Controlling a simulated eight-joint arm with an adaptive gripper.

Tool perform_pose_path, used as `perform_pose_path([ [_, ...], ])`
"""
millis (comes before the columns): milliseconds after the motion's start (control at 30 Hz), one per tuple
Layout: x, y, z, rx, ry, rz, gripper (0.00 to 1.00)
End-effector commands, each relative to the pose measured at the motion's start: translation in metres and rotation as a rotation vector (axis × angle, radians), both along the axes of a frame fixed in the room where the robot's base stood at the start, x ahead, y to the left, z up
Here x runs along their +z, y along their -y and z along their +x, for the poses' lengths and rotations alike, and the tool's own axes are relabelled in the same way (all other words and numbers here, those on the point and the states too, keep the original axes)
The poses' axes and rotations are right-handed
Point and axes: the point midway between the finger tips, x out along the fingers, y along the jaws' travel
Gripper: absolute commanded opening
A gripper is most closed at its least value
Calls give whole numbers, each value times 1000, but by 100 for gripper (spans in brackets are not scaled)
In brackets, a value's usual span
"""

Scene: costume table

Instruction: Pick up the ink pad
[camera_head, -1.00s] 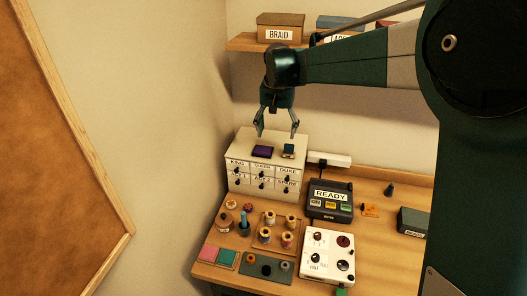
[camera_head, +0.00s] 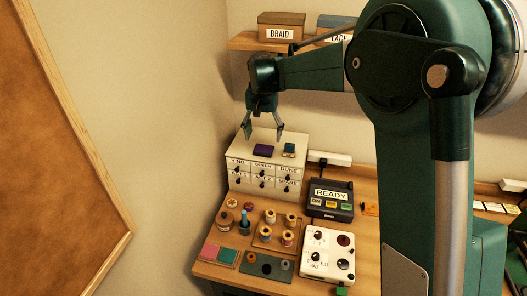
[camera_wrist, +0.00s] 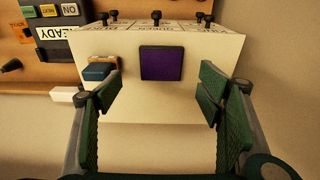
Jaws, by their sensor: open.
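The ink pad is most likely the flat purple square (camera_head: 263,150) lying on top of the white drawer cabinet (camera_head: 262,180). It also shows in the wrist view (camera_wrist: 162,63), ahead of and between my fingers. A small blue-topped block (camera_head: 289,149) with a wooden part sits beside it on the cabinet top; in the wrist view this block (camera_wrist: 99,72) is left of the purple square. My gripper (camera_head: 262,138) is open and empty above the cabinet top. Its two fingers (camera_wrist: 162,95) are spread wide in the wrist view, touching neither item.
A black box marked READY (camera_head: 330,200) and a white knob panel (camera_head: 326,254) stand on the table right of and in front of the cabinet. Thread spools (camera_head: 270,217) stand in front. A shelf with a BRAID box (camera_head: 281,27) hangs above. A wall is close on the left.

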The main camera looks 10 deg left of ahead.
Motion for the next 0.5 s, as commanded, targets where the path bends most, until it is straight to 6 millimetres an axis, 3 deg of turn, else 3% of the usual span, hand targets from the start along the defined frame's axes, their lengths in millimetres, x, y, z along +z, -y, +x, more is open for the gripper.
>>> perform_pose_path([
  [200, -16, 0, 2, 0, 0, 0, 67],
  [500, -17, 0, 2, 0, 0, 0, 67],
])
